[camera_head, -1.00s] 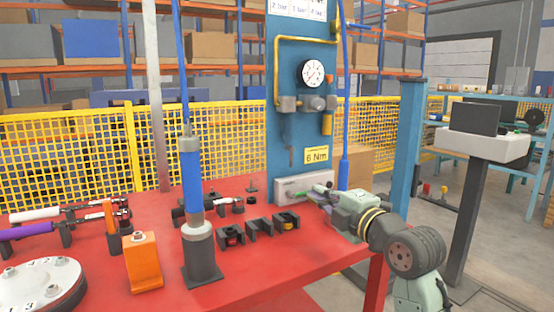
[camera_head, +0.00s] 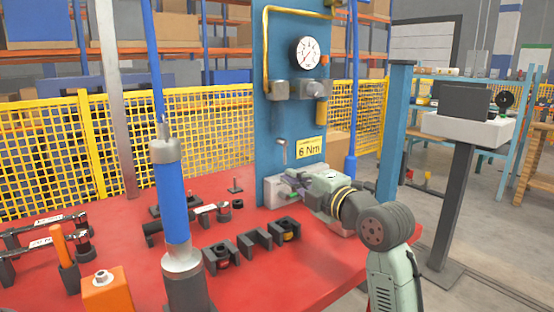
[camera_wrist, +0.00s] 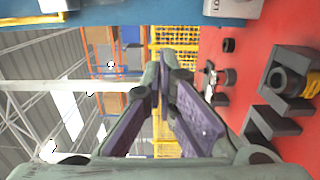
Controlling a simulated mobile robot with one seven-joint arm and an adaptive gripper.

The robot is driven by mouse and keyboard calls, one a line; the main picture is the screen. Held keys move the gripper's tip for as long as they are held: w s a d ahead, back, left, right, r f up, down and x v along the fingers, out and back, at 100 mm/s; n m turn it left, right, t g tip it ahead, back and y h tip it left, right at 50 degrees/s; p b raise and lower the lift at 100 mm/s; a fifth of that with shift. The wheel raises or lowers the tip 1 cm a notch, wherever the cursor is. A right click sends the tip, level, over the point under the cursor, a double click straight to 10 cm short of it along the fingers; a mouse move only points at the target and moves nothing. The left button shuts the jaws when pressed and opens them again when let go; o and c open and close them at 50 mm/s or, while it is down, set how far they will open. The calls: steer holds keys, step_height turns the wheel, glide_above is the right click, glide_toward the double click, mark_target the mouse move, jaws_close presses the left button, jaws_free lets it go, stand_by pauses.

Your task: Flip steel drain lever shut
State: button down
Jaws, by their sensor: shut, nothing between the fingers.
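A small grey steel lever (camera_head: 283,151) hangs roughly upright on the blue panel (camera_head: 277,115), below the gauge and left of the yellow "6 Nm" label; I take it as the drain lever. My gripper (camera_head: 285,177) is below the lever, in front of the panel foot and the pale box, apart from the lever as far as I can see. In the wrist view my gripper (camera_wrist: 166,62) has its fingertips together with nothing between them. I cannot make out the lever in the wrist view.
A pale box (camera_head: 277,194) stands at the panel's foot. Black holders (camera_head: 254,240) and a tall blue cylinder (camera_head: 172,200) stand on the red table (camera_head: 325,262). A blue hose (camera_head: 351,120) runs down right of the panel.

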steer(key=w+a+p, duration=0.2)
steer(key=w+p, duration=0.1)
steer(key=w, duration=0.8)
steer(key=shift+w+a+p, duration=0.15)
steer(key=shift+a+p, duration=0.2)
steer(key=shift+p, duration=0.05)
steer(key=shift+f+b, duration=0.2)
steer(key=shift+b, duration=0.3)
